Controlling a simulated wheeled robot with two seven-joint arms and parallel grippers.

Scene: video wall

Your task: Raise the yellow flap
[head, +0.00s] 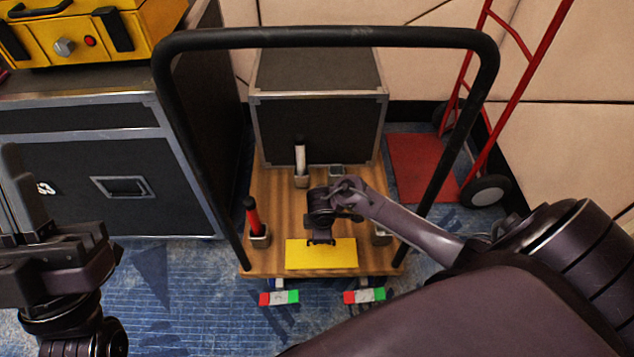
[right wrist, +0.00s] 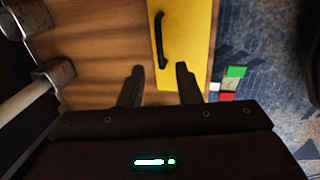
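The yellow flap (head: 335,258) lies at the front edge of a wooden cart deck and looks flat against it. In the right wrist view the flap (right wrist: 198,45) carries a dark bar handle (right wrist: 161,40). My right gripper (head: 320,240) is over the flap's back edge in the head view and hides part of it. In the right wrist view its two fingers (right wrist: 159,85) are spread with nothing between them, and the handle is just beyond their tips. I cannot tell their height above the flap. My left gripper (head: 25,195) is at the left edge, away from the cart, its opening unclear.
A black push handle (head: 325,37) arches over the wooden deck (head: 285,195). A black case (head: 318,125) stands at the deck's back. Holders with a red-handled tool (head: 252,217) and a white-handled one (head: 300,157) stand nearby. Red-white-green blocks (head: 279,297) are below the front edge.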

